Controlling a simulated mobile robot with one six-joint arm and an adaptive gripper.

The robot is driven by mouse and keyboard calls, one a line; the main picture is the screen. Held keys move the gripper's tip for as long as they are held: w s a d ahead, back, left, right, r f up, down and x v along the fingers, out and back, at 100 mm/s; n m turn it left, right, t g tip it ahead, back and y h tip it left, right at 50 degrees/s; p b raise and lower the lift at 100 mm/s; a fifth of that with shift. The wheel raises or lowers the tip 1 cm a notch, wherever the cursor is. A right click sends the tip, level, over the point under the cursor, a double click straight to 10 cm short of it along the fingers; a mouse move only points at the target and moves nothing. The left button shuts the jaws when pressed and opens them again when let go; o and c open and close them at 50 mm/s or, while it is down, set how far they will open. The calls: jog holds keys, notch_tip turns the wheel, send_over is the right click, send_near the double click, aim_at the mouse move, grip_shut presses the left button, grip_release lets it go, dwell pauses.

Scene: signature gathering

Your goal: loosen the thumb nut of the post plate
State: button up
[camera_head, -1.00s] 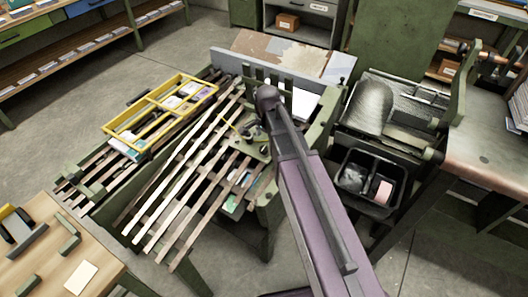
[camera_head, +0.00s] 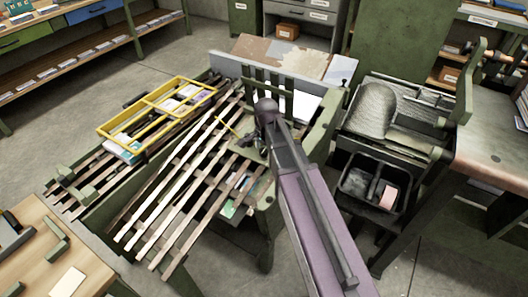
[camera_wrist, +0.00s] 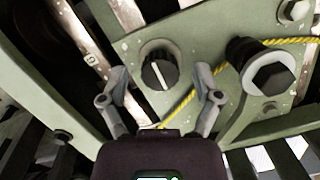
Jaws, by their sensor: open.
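The post plate (camera_wrist: 205,35) is a pale green metal plate with worn spots, close in front of my gripper in the wrist view. A round black knob with a white line (camera_wrist: 160,68), which looks like the thumb nut, sits on it. My gripper (camera_wrist: 160,82) is open, with one grey finger on each side of this knob; I cannot tell whether they touch it. A larger black hex-headed bolt with a pale washer (camera_wrist: 270,78) stands to the right. In the head view my gripper (camera_head: 257,142) is over the slatted bench, partly hidden by my arm.
A yellow-black cord (camera_wrist: 185,103) runs diagonally across the plate, close to the right finger. A yellow divided tray (camera_head: 122,132) lies on the slats (camera_head: 185,180). A black bin (camera_head: 352,205) stands to the right of my arm.

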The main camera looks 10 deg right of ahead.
grip_shut()
jog(key=shift+n, duration=0.4)
jog(key=n, duration=0.3)
jog(key=shift+g, duration=0.3)
jog(key=n+h, duration=0.1)
jog(key=n, duration=0.3)
jog(key=shift+n, duration=0.4)
jog(key=n, duration=0.4)
jog(key=shift+a+n+h, duration=0.1)
jog(key=shift+n+h, duration=0.2)
jog(key=shift+h, duration=0.1)
jog(key=shift+n+h, duration=0.3)
jog(key=shift+n, duration=2)
